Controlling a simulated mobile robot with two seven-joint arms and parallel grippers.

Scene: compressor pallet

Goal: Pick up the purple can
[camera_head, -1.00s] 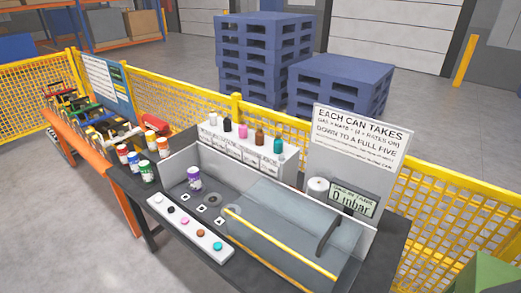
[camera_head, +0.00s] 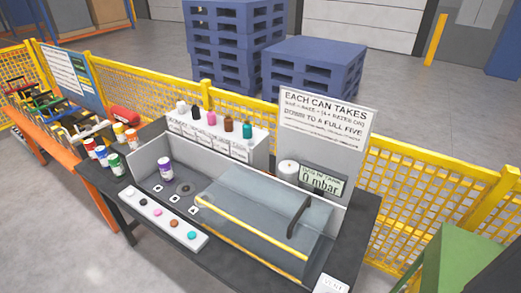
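The purple can (camera_head: 165,169), with a white band, stands upright at the left end inside the grey-walled station on the dark table. It is beside a row of small white square marks and a dark round spot on the station floor. Neither of my grippers shows in the head view, and nothing touches the can.
Several other cans, including a green-labelled one (camera_head: 116,164), stand left of the station. A button strip (camera_head: 162,219) lies in front, a yellow bar (camera_head: 250,228) and clear cover to the right. Yellow mesh fence (camera_head: 424,205) runs behind; a green object (camera_head: 450,262) is at right.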

